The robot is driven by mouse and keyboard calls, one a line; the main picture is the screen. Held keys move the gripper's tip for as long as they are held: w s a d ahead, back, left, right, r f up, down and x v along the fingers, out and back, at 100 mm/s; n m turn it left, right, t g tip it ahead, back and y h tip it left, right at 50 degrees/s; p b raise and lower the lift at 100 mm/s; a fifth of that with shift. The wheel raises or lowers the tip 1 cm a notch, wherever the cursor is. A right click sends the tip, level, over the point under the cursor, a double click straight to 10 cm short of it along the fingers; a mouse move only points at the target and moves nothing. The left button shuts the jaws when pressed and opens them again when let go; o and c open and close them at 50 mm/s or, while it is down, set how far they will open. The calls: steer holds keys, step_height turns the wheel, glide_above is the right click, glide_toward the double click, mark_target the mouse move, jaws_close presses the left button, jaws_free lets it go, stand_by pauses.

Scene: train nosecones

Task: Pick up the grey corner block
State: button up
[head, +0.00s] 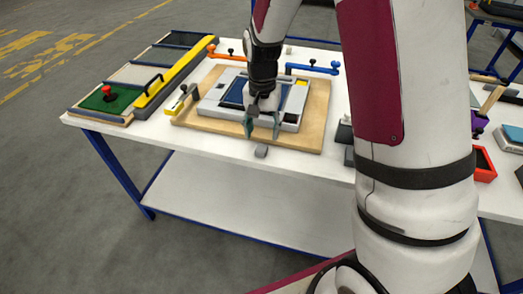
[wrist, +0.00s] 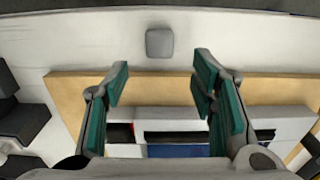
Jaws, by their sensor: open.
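The grey corner block (head: 261,151) lies on the white table top, just off the front edge of the wooden board. It also shows in the wrist view (wrist: 160,43) as a small rounded grey square, upper middle. My gripper (head: 264,130) is open above the board's front part, behind the block in the head view. In the wrist view my gripper (wrist: 160,85) shows its two green-padded fingers wide apart with nothing between them. The block is apart from the fingers, beyond their tips.
The wooden board (head: 312,130) carries a grey-white fixture (head: 210,106) with a blue panel, under my gripper. Orange (head: 228,54) and blue (head: 312,68) handled clamps stand behind. A green-and-grey panel (head: 115,102) lies left. The table's front strip (head: 200,140) around the block is clear.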

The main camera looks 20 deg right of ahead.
mark_target(262, 147)
steer(key=shift+s+a+f, duration=0.1)
steer(key=shift+s+f, duration=0.05)
steer(key=shift+f, duration=1.2)
steer(key=shift+s+a+f, duration=0.1)
steer(key=shift+f, duration=1.25)
steer(key=shift+c, duration=0.6)
steer(key=c, duration=1)
